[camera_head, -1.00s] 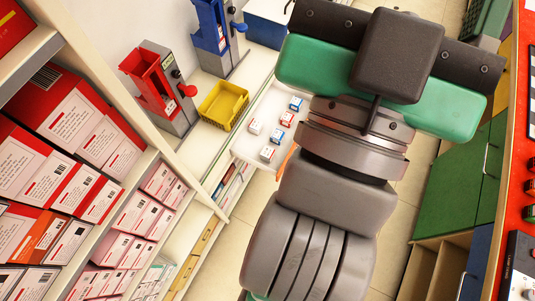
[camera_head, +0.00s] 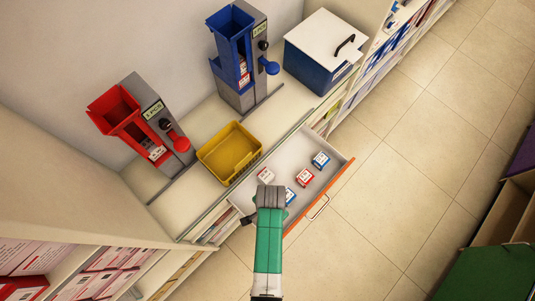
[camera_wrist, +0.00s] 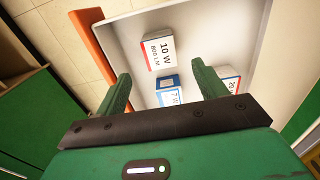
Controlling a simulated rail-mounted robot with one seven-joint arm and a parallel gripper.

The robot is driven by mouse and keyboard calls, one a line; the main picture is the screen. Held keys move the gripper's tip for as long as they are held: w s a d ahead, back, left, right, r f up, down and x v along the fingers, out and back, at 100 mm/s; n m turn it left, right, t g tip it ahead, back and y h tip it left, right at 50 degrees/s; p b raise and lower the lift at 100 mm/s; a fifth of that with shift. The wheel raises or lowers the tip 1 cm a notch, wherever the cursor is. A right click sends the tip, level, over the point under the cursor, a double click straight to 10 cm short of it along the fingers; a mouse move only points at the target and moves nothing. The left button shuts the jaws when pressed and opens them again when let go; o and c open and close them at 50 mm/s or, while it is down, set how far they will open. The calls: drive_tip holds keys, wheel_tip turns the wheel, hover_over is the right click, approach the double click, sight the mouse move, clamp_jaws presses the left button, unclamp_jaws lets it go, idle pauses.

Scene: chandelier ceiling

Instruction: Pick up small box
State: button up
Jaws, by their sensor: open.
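Several small boxes lie in an open white drawer (camera_head: 298,146). In the head view I see a white box (camera_head: 265,175), a red-and-white box (camera_head: 304,177), a blue-and-white box (camera_head: 320,160) and another blue one (camera_head: 290,196) partly behind my arm. My gripper (camera_wrist: 162,69) is open above the drawer, its green fingers apart. In the wrist view, a blue-topped box marked 7 W (camera_wrist: 169,95) shows between the fingers. A red-and-white 10 W box (camera_wrist: 160,50) lies beyond it, and a 20 W box (camera_wrist: 229,82) is partly hidden by the right finger.
An orange drawer front (camera_head: 335,184) with a handle borders the tiled floor. A yellow bin (camera_head: 230,152), a red dispenser (camera_head: 140,125), a blue dispenser (camera_head: 238,60) and a blue-and-white case (camera_head: 322,55) stand on the counter behind. Shelves of boxes fill the lower left.

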drive_tip(key=shift+s+a+f, duration=0.1)
drive_tip(key=shift+s, duration=0.05)
drive_tip(key=shift+s+a+f, duration=0.1)
drive_tip(key=shift+s+f, duration=0.05)
drive_tip(key=shift+f, duration=0.15)
drive_tip(key=shift+f+b, duration=0.35)
drive_tip(key=shift+f, duration=0.25)
drive_tip(key=f+b, duration=0.1)
drive_tip(key=f, duration=0.2)
drive_tip(key=f+b, duration=0.1)
drive_tip(key=f, duration=0.2)
drive_tip(key=shift+w, duration=0.2)
drive_tip(key=shift+r, duration=0.1)
drive_tip(key=shift+c, duration=0.4)
drive_tip(key=c, duration=1)
